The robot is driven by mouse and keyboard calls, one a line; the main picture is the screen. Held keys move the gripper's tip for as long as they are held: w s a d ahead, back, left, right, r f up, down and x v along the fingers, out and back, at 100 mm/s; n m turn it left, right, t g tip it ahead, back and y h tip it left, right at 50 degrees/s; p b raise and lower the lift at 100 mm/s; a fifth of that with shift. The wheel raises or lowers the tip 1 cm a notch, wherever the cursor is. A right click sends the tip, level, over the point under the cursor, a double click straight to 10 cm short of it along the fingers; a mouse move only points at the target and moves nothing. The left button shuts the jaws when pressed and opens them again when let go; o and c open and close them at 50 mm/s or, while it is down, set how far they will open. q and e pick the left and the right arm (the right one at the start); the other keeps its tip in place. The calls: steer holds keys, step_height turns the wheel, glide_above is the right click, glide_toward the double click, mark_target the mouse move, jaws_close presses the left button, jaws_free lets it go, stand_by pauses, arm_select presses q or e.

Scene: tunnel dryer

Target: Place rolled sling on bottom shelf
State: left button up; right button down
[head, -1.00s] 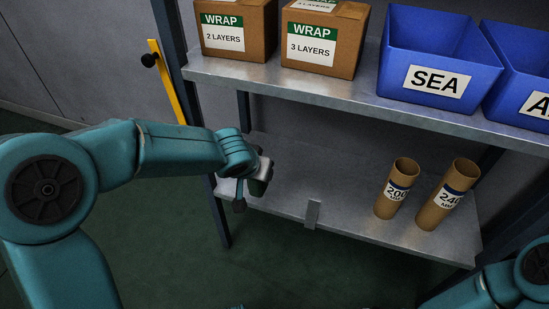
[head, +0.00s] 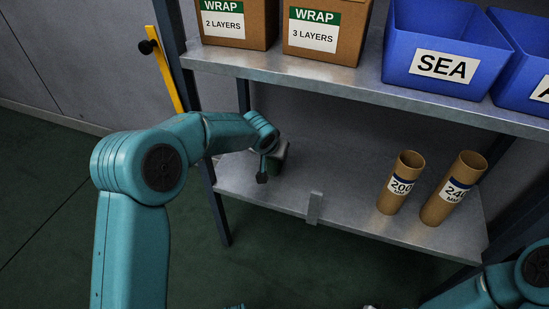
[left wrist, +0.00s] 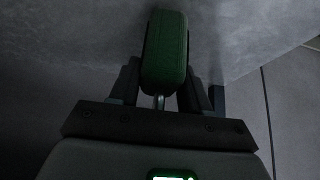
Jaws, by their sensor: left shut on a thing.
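My left gripper (head: 268,165) is over the left part of the bottom shelf (head: 350,219), beneath the upper shelf. In the left wrist view the left gripper (left wrist: 163,90) is shut on the green rolled sling (left wrist: 165,45), with the roll between its two fingers. In the head view the sling (head: 281,154) is a small dark green patch, mostly hidden by the gripper. I cannot tell whether the sling touches the shelf. My right arm shows at the lower right; its gripper is not in view.
Two cardboard tubes (head: 402,183) (head: 453,190) stand on the bottom shelf's right part. A small upright tab (head: 314,208) is at its front edge. The upper shelf (head: 300,73) holds WRAP boxes (head: 325,28) and blue bins (head: 445,45). A post (head: 205,175) stands at the left. The shelf's middle is clear.

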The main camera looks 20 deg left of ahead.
arm_select(q)
steer(key=shift+r, duration=0.15)
steer(key=o, duration=1.2)
steer(key=p+v, duration=0.4)
steer(key=v, duration=0.8)
arm_select(e)
steer(key=shift+g, duration=0.5)
steer(key=s+r, duration=0.1)
steer(key=r, duration=0.1)
steer(key=s+r, duration=0.1)
steer(key=shift+s+a+r, duration=0.25)
steer(key=shift+s, duration=0.05)
